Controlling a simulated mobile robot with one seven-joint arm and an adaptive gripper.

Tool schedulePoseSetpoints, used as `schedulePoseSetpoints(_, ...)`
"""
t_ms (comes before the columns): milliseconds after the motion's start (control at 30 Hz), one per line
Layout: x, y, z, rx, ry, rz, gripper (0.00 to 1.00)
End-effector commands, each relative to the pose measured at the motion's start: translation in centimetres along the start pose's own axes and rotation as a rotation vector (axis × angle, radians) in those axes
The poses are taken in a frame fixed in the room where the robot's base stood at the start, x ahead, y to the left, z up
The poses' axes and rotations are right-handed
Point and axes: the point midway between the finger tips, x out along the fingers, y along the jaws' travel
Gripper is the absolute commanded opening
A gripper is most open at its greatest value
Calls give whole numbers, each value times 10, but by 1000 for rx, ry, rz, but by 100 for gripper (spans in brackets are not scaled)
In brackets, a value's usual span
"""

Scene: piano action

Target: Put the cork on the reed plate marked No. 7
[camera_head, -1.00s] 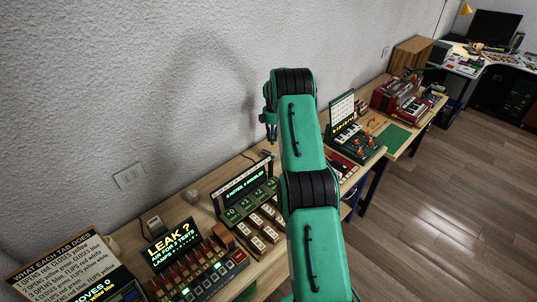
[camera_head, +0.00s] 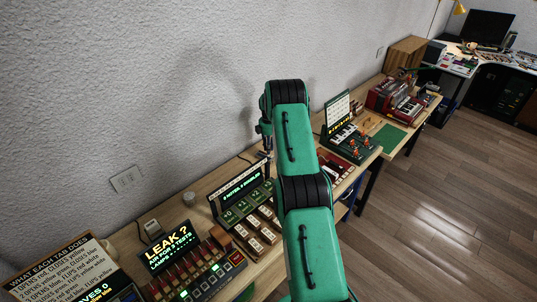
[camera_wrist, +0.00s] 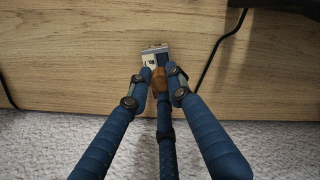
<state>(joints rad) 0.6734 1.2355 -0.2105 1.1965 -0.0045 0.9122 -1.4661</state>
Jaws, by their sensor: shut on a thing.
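My gripper (camera_wrist: 161,84) has dark blue fingers in the wrist view, closed around a small orange-brown piece that looks like the cork (camera_wrist: 160,75). A small grey metal piece (camera_wrist: 155,54) with dark marks shows just beyond the fingertips, over the wood; I cannot tell whether it touches the brown piece. In the head view my gripper (camera_head: 267,150) hangs down by the wall, above the back of the bench, and what it holds is too small to make out. Several cream blocks (camera_head: 263,226) lie in a rack in front of a green panel. No marking No. 7 is readable.
A lit display (camera_head: 241,187) stands behind the rack. The "LEAK ?" panel (camera_head: 172,247) is to its left. A small keyboard unit (camera_head: 349,140) and a red accordion (camera_head: 395,98) stand farther right. A dark cable (camera_wrist: 215,55) lies on the wood in the wrist view.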

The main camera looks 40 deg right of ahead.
Motion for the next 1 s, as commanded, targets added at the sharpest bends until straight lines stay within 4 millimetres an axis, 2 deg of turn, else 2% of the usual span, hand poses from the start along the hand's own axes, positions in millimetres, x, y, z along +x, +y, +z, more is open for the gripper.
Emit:
schedulePoseSetpoints(367, 3, 0, 0, 0, 0, -1, 12)
schedulePoseSetpoints(700, 34, -1, 0, 0, 0, -2, 12)
schedulePoseSetpoints(1000, 42, -1, 0, 0, 0, 0, 12)
